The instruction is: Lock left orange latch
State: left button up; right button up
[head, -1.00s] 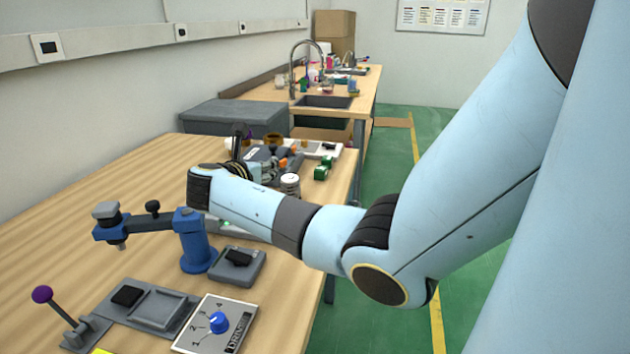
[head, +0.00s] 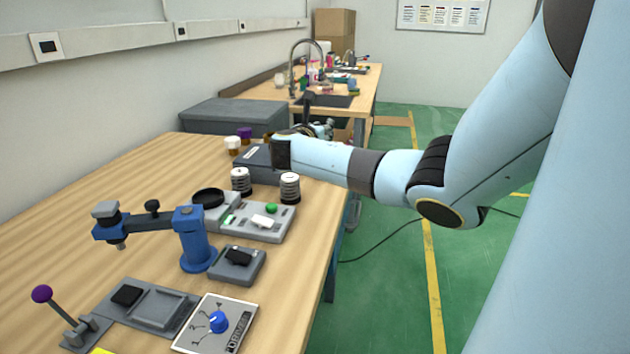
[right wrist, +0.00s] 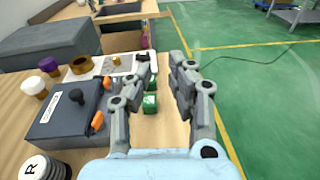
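A dark grey box (right wrist: 65,118) with a black knob on top stands on the wooden table, to the left of my right gripper in the right wrist view. Two orange latches, a nearer one (right wrist: 97,121) and a farther one (right wrist: 101,91), sit on its side facing the gripper. In the head view the box (head: 258,163) is partly behind my right arm, and the latches are hidden. My right gripper (right wrist: 163,72) is open and empty, its fingers apart above the table edge. It is not touching the latches. My left gripper is not in view.
A green block (right wrist: 150,103) lies below the fingers. Striped round containers (head: 290,188) stand near the box. A blue press (head: 195,240), a dial panel (head: 215,322) and a purple-knobbed lever (head: 42,294) are nearer. The floor at right is open.

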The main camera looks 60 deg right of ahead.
jog(key=s+f+m+y, duration=0.1)
jog(key=s+f, duration=0.1)
jog(key=f, duration=0.2)
jog(key=s+d+f+y, duration=0.1)
jog(key=s+f, duration=0.1)
jog(key=f, duration=0.3)
jog(key=s+f+m+y, duration=0.1)
jog(key=s+f, duration=0.1)
jog(key=f, duration=0.2)
jog(key=shift+d+f+m, duration=0.15)
jog(key=shift+f+m, duration=0.15)
jog(key=s+a+f+m+y, duration=0.1)
jog(key=s+f+m+y, duration=0.2)
jog(key=s+f, duration=0.7)
notch_tip(320, 180, down, 2)
jog(key=shift+f+m+y, duration=0.15)
jog(key=shift+m+y, duration=0.15)
jog(key=shift+m, duration=0.4)
jog(key=shift+a, duration=0.1)
